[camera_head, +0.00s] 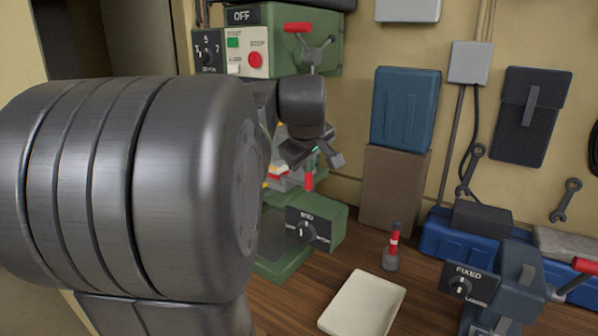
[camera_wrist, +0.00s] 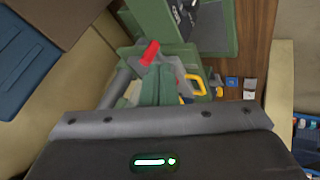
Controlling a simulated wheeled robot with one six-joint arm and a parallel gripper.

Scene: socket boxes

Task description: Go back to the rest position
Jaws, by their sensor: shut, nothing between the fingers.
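My gripper (camera_head: 322,153) is shut and empty in the head view. It hangs in front of the green machine (camera_head: 325,45), below its control box and above its green base. In the wrist view the dark gripper body fills the bottom, with a grey bolted bar (camera_wrist: 160,121) across it. Beyond it lie green machine parts and a red handle (camera_wrist: 150,52). My large grey arm link hides much of the machine's left side in the head view.
A cream tray (camera_head: 362,303) and a red-banded grey tool (camera_head: 393,247) are on the wooden bench. A blue-grey vise (camera_head: 508,284) stands at the lower right. A brown box (camera_head: 393,188) with a blue case (camera_head: 405,108) on it stands against the wall.

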